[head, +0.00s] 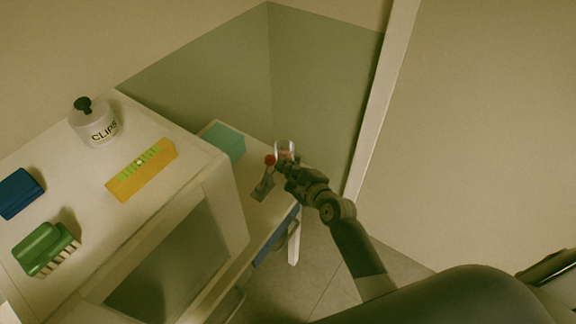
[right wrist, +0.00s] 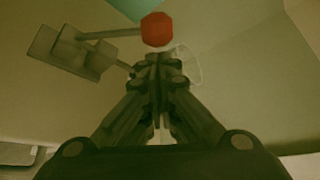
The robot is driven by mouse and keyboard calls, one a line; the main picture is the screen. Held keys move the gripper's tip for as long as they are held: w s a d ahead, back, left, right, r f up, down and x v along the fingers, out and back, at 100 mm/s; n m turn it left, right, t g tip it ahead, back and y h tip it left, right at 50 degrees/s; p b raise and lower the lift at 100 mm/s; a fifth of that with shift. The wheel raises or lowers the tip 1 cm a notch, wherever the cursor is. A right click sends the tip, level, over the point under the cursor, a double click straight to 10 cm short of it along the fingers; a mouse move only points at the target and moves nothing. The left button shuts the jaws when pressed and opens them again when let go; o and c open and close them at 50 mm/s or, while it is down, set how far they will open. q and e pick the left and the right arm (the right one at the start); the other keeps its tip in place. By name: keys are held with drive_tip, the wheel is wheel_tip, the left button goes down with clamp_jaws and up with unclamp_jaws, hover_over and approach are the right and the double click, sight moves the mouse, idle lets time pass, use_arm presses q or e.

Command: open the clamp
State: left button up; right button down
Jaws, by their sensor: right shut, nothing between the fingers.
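The clamp (head: 264,184) is a grey metal piece with a red round knob (head: 270,160), on the low white table beside the cabinet. In the right wrist view its grey body (right wrist: 72,50) is at upper left, and a thin rod leads to the red knob (right wrist: 157,29) just beyond my fingertips. My right gripper (head: 284,162) is at the clamp's right side. In the right wrist view its fingers (right wrist: 153,62) are together, with nothing between them. I cannot tell whether the fingertips touch the knob. My left gripper is not in view.
A teal box (head: 222,141) stands behind the clamp on the low table (head: 262,218). The taller white cabinet (head: 130,215) at left bears a jar marked CLIPS (head: 96,124), a yellow-green block (head: 141,170), a green brush (head: 46,249) and a blue block (head: 19,193). A wall edge (head: 385,100) rises at right.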

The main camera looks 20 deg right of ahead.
drive_tip(key=shift+a+r, duration=0.1)
drive_tip(key=shift+s+a+r, duration=0.1)
drive_tip(key=shift+r, duration=0.05)
